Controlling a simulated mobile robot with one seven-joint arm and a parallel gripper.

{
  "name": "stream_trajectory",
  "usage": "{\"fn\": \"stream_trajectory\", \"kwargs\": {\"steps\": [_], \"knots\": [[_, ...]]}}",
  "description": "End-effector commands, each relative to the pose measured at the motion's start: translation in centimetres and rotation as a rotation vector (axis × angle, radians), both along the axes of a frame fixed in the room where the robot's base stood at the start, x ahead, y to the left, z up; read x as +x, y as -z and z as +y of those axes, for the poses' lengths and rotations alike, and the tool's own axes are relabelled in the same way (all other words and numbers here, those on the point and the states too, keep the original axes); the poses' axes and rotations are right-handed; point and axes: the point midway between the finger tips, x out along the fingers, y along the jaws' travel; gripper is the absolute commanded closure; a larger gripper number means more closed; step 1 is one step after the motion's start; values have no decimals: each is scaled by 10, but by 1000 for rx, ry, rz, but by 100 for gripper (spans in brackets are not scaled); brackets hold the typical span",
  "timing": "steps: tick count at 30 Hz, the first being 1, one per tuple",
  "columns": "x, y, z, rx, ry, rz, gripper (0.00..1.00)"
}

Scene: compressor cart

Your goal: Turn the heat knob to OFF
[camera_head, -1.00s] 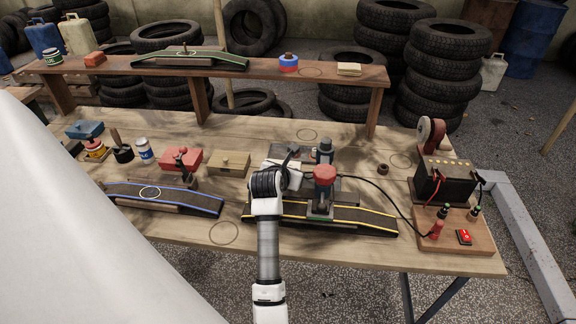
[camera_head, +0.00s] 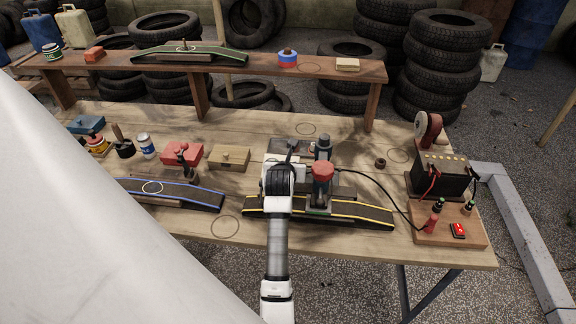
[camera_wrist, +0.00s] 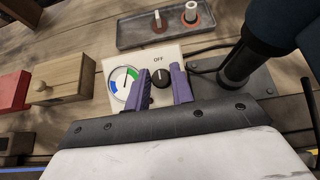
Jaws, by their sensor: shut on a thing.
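The heat knob (camera_wrist: 161,77) is a round black knob on a pale panel (camera_wrist: 183,58), just below the word OFF. A white mark shows near its top edge, but its exact direction is hard to tell. My gripper (camera_wrist: 164,85) has its two purple fingers on either side of the knob, shut on it. The fingers hide part of its sides and the panel below. A round gauge (camera_wrist: 122,84) with a blue and green scale sits left of the knob. In the head view my wrist hides most of the panel.
A dark cylinder (camera_wrist: 240,65) stands close on the right of the panel, and a grey tray (camera_wrist: 165,27) lies behind it. A wooden box (camera_wrist: 62,79) is at the left. A battery (camera_head: 442,176) is farther right.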

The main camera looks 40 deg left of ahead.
Motion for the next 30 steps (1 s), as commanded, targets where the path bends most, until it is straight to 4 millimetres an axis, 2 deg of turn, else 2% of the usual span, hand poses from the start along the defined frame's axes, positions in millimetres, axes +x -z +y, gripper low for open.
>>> {"fn": "stream_trajectory", "kwargs": {"steps": [1, 6, 17, 23, 30], "knots": [[-1, 2, 0, -4, -1, 3, 74], [0, 1, 0, -3, -1, 3, 55], [-4, -2, -3, 0, 1, 0, 55], [-26, -17, -16, 1, 0, -2, 55], [-64, -46, -40, 2, -1, -1, 55]]}}
